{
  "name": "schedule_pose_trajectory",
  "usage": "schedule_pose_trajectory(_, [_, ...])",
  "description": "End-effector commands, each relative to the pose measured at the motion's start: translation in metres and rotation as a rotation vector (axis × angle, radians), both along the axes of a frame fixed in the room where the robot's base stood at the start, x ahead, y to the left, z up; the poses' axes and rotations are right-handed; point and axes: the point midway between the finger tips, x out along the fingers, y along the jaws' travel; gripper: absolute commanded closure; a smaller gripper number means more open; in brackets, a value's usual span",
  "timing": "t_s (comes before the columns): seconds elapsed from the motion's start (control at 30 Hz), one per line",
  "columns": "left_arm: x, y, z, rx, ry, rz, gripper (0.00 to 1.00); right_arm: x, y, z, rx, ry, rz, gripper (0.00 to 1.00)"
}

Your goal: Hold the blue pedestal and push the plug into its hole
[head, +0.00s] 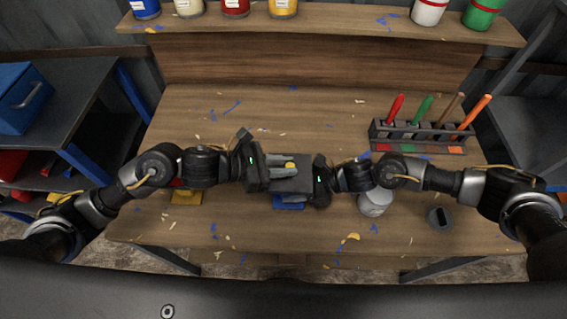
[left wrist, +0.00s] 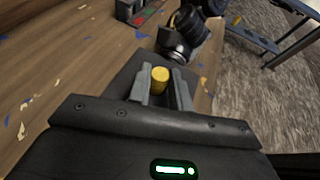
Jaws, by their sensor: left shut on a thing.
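My left gripper (head: 284,164) is over the middle of the bench, its two grey fingers closed on a yellow plug (head: 291,165). The plug also shows between the fingers in the left wrist view (left wrist: 160,78). The blue pedestal (head: 289,203) shows only in part below this block. My right gripper (head: 318,185) comes in from the right against the block's side. Its fingertips are hidden, so I cannot tell its grip. The hole and the gap between it and the plug are not visible.
A rack (head: 418,136) with several coloured-handled tools stands at the back right. A pale can (head: 375,202) and a small dark holder (head: 440,217) stand near the right arm. A yellow piece (head: 187,197) lies under the left arm. Cans line the rear shelf (head: 330,27).

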Motion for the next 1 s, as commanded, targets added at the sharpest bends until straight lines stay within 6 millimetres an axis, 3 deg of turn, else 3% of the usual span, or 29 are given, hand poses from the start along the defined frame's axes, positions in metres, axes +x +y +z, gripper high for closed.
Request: schedule_pose_trajectory(1.0, [-0.0002,-0.0002,-0.0083,0.0,-0.001,-0.001,1.0,0.0005,0.0,0.0004,0.001,0.0,-0.001,0.73])
